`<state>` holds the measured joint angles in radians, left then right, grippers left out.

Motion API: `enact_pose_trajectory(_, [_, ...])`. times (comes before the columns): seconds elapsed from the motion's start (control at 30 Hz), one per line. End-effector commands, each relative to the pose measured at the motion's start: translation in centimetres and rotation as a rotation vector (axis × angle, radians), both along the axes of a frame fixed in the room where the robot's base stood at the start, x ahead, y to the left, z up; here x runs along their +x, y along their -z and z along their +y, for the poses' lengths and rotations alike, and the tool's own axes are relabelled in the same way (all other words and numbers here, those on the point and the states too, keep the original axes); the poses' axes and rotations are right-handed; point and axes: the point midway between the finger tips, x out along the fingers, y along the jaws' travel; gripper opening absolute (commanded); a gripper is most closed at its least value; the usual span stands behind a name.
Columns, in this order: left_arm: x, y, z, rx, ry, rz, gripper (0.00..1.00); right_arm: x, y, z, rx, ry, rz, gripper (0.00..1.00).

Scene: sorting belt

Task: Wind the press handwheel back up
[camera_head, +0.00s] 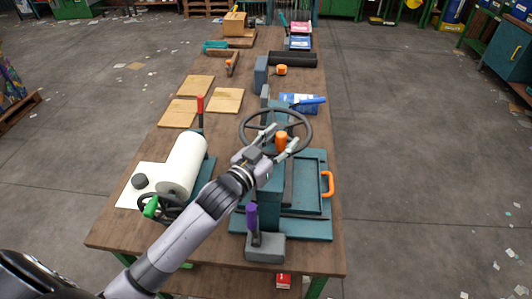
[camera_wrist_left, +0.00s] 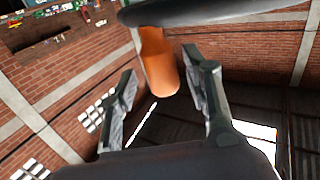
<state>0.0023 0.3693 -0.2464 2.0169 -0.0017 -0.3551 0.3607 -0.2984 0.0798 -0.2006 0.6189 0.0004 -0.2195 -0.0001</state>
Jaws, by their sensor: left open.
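The press handwheel (camera_head: 246,121) is a dark spoked ring above the teal press (camera_head: 262,205). An orange knob (camera_head: 281,139) shows at its near side. My left gripper (camera_head: 284,134) is open at this knob, one finger on each side in the head view. In the left wrist view the orange knob (camera_wrist_left: 158,62) extends from the dark wheel rim (camera_wrist_left: 215,14) toward the gap between the fingers (camera_wrist_left: 160,68). Gaps show beside the knob there, and I see no firm grip. My right gripper is not in view.
A purple-handled lever (camera_head: 251,218) stands at the front of the press. A teal tray with an orange handle (camera_head: 328,184) is right of it. Wooden boards (camera_head: 225,100) lie farther back.

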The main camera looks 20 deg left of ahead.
Motion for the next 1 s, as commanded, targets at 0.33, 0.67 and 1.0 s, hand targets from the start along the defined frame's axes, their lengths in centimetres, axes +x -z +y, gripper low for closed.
enact_pose_trajectory(0.33, [-6.5, 0.1, 1.7, 0.001, 0.002, 0.004, 0.45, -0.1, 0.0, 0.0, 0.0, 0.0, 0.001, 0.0])
enact_pose_trajectory(0.67, [-10.0, 0.1, 2.6, 0.0, 0.002, 0.003, 0.45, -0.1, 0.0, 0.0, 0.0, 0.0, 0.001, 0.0])
enact_pose_trajectory(1.0, [-10.3, 0.0, 2.7, -0.001, 0.002, 0.0, 0.45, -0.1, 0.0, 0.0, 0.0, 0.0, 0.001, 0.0])
